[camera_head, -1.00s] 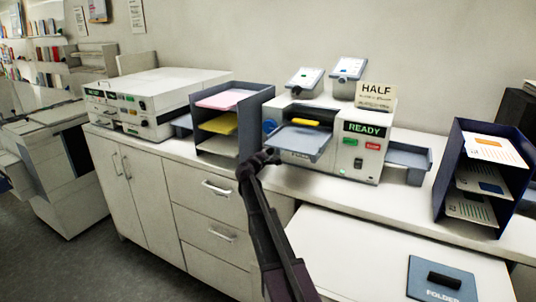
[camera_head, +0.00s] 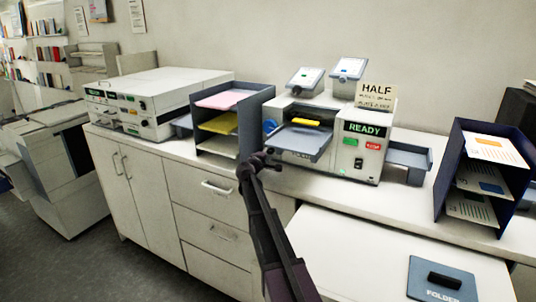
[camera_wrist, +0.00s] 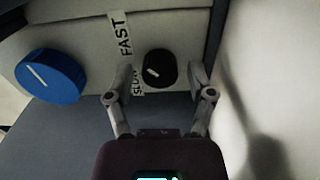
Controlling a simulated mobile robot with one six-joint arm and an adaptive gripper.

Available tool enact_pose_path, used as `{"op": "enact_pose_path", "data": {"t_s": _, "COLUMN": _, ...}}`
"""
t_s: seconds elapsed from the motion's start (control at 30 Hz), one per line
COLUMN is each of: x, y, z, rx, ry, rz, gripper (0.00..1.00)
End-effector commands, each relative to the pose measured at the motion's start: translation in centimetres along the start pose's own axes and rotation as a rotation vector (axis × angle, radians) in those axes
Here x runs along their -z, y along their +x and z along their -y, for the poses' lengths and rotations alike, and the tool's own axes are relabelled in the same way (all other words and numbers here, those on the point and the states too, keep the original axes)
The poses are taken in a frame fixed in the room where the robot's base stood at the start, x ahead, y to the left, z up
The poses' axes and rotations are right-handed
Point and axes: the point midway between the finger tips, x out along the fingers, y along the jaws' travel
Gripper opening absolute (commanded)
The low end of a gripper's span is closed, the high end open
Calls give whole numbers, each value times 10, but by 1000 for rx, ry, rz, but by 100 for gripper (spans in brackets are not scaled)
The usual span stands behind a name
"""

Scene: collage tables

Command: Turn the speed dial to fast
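The speed dial (camera_wrist: 159,69) is a small round black knob with a white mark, on the side face of the folding machine (camera_head: 318,165). Labels reading FAST (camera_wrist: 125,35) and SLOW (camera_wrist: 138,82) are beside it in the wrist view. My gripper (camera_wrist: 160,72) is open, with one finger on each side of the dial in that view. I cannot tell whether the fingers touch it. In the head view my gripper (camera_head: 262,160) is at the machine's left front, and the black dial is hidden there.
A larger blue knob (camera_wrist: 51,76) is left of the dial; it also shows in the head view (camera_head: 270,126). A grey feed tray (camera_head: 302,142) juts out above my gripper. A paper sorter (camera_head: 230,165) stands close on the left. The counter front (camera_head: 400,220) is clear.

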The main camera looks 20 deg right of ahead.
Motion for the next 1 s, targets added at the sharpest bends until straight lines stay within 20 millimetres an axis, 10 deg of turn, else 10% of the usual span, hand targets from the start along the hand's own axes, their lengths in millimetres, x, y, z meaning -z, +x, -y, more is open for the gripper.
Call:
{"op": "enact_pose_path", "data": {"t_s": 0.57, "x": 0, "y": -8, "z": 0, "rx": 0, "ry": -1, "rz": -1, "gripper": 79}}
{"op": "enact_pose_path", "data": {"t_s": 1.0, "x": -2, "y": -68, "z": 0, "rx": 0, "ry": -1, "rz": -3, "gripper": 79}}
